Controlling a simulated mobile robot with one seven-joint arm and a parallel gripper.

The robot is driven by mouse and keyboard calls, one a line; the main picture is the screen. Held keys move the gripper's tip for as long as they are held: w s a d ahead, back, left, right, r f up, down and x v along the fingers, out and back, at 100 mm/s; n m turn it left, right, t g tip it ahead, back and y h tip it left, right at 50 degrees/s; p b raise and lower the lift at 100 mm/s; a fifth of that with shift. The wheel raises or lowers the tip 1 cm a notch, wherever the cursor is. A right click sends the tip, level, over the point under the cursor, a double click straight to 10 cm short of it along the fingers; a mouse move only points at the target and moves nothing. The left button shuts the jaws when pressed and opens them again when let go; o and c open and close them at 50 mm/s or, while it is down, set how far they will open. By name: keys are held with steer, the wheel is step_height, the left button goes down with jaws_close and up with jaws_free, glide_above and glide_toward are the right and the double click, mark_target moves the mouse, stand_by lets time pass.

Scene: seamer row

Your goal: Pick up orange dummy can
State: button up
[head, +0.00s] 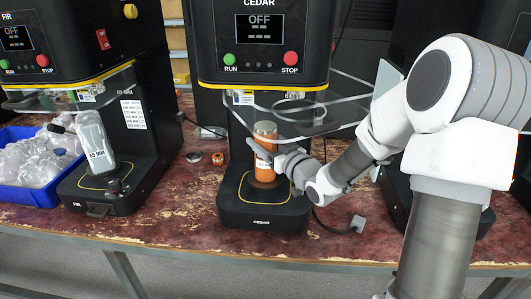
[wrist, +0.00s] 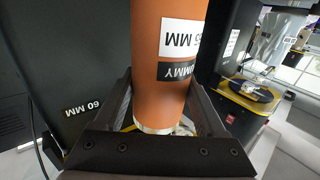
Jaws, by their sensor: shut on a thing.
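The orange dummy can (head: 266,168) stands upright at the base of the CEDAR seamer (head: 265,40), under its head. In the wrist view the orange can (wrist: 168,85) fills the middle, with a white size label and a black DUMMY label, both upside down. My gripper (head: 270,157) comes in from the right and is shut on the can, with a finger on each side in the wrist view (wrist: 165,110). Part of the can is hidden by my gripper in the head view. I cannot tell whether the can is clear of the base.
The FIR seamer (head: 70,40) stands at left with a clear can-like item (head: 93,140). A blue bin (head: 30,195) of clear items is at far left. Small round parts (head: 217,158) lie between the machines. A clear guard (head: 330,110) sits near my arm. A cable connector (head: 357,224) lies at right.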

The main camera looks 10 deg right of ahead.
mark_target(265, 124)
steer(key=c, duration=0.4)
steer(key=shift+o, duration=0.2)
steer(key=shift+r, duration=0.1)
steer(key=shift+r+p, duration=0.3)
steer(key=shift+r, duration=0.3)
step_height(265, 124, up, 2)
steer(key=shift+r+p, duration=0.2)
steer(key=shift+p, duration=0.35)
steer(key=b+v, duration=0.6)
steer(key=v, duration=1.2)
steer(key=shift+f, duration=0.1)
